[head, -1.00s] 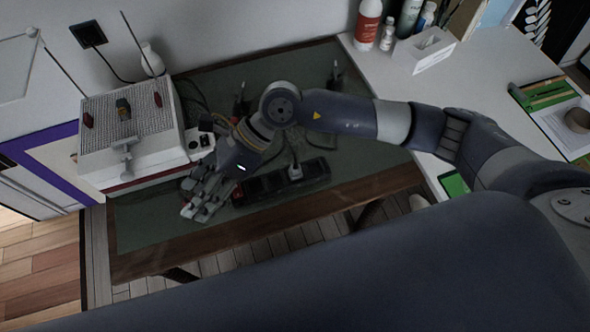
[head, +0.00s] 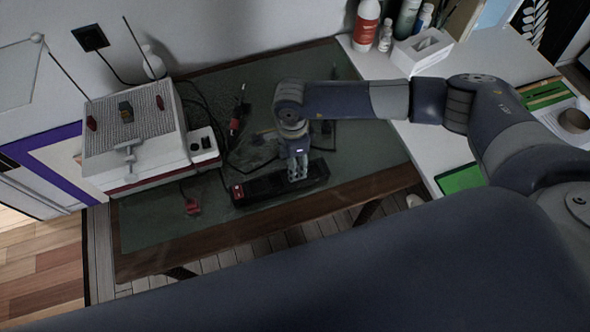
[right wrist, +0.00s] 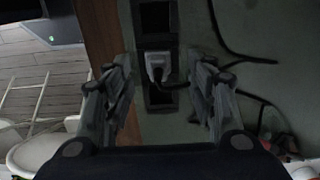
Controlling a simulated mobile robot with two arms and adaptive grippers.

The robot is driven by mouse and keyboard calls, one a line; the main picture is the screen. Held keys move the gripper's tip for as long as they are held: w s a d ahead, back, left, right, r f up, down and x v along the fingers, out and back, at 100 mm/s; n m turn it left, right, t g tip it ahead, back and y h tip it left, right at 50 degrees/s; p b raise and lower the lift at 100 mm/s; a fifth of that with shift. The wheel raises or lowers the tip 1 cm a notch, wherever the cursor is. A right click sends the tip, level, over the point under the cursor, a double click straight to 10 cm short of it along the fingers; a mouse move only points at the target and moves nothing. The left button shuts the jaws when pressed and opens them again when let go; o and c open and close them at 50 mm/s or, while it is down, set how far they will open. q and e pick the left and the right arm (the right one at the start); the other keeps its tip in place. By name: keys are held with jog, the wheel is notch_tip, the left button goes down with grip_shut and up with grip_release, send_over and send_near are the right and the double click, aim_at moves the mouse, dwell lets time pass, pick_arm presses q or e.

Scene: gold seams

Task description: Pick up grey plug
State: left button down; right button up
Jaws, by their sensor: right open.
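The grey plug (right wrist: 156,66) sits in a socket of the black power strip (head: 255,188), with a dark cord running off it. It also shows in the right wrist view, where the strip (right wrist: 157,18) runs up the middle. My right gripper (head: 298,172) is over the right part of the strip and hides the plug in the head view. In the right wrist view the right gripper (right wrist: 160,80) has its fingers wide apart, one on each side of the plug, with nothing held. I cannot tell its exact height above the plug. My left gripper is not in view.
A white device with a grilled top (head: 135,128) stands left on the dark green table mat (head: 150,225). A red plug (head: 192,206) lies in front of it. A black-and-red tool (head: 236,122) and loose cords lie behind the strip. A white desk (head: 385,68) is at the right.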

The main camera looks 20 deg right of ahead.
jog(key=f, duration=0.1)
jog(key=f+p, duration=0.1)
jog(key=f, duration=0.1)
jog(key=shift+s+d+f, duration=0.15)
jog(key=shift+d+f, duration=0.1)
jog(key=shift+d, duration=0.05)
jog(key=shift+f, duration=0.35)
jog(key=shift+c, duration=0.3)
jog(key=c, duration=1.1)
